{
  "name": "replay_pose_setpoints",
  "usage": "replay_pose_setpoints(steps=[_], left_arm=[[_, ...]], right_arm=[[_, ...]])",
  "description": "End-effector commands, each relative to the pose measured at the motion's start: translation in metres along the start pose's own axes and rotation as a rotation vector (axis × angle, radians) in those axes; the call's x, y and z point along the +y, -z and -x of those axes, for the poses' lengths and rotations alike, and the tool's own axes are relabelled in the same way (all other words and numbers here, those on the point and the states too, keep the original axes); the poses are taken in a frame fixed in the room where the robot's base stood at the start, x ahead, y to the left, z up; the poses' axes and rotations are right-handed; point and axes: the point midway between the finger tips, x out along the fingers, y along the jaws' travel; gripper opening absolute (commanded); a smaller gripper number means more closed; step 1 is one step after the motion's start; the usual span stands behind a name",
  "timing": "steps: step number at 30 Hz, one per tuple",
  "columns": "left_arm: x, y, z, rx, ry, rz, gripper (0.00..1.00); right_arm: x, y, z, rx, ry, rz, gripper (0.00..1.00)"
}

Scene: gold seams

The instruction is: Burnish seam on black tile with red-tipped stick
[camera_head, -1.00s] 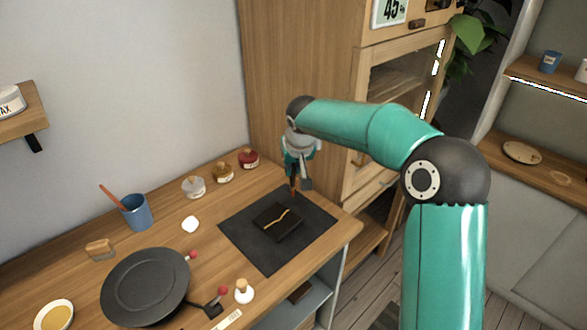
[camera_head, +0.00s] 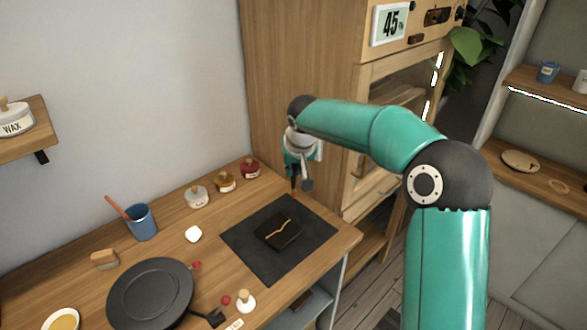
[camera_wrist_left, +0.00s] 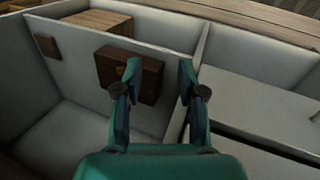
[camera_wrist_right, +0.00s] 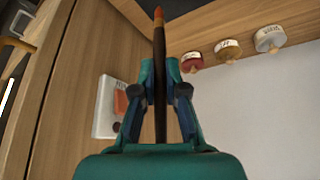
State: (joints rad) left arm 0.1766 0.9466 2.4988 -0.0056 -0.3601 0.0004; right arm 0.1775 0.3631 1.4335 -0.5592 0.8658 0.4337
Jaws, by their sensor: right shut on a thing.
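The black tile (camera_head: 270,237) lies on a dark mat (camera_head: 253,257) in the head view, with a wavy gold seam (camera_head: 282,228) across its top. My right gripper (camera_head: 299,182) points down above the mat's far part, just beyond the tile. It is shut on a dark stick (camera_wrist_right: 159,75) with an orange-red tip (camera_wrist_right: 158,14), which shows between the fingers in the right wrist view. The tip looks apart from the seam. My left gripper (camera_wrist_left: 159,78) is open and empty in the left wrist view, over a pale cabinet with compartments; the head view does not show it.
Several stoppered jars (camera_head: 225,182) line the table's back. A blue cup (camera_head: 141,223) holds a stick. A black pan (camera_head: 150,292), a white piece (camera_head: 193,234) and a brush-like block (camera_head: 104,259) lie to the left. A tall wooden cabinet (camera_head: 300,90) stands close behind my right gripper.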

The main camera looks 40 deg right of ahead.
Motion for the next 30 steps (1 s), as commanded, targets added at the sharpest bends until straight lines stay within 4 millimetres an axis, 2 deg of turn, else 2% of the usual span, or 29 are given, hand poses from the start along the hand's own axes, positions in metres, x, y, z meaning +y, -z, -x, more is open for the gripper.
replay_pose_setpoints(steps=[8, 21, 30], left_arm=[[0.001, 0.0, 0.001, 0.0, 0.0, 0.0, 0.4], [0.011, 0.0, 0.03, 0.0, 0.0, 0.0, 0.4], [0.011, 0.0, 0.032, 0.0, 0.0, 0.0, 0.4]], right_arm=[[0.0, 0.001, 0.002, 0.001, 0.0, 0.0, 0.0], [0.002, 0.018, 0.037, 0.001, -0.001, -0.002, 0.0], [0.002, 0.02, 0.04, 0.0, -0.001, -0.002, 0.0]])
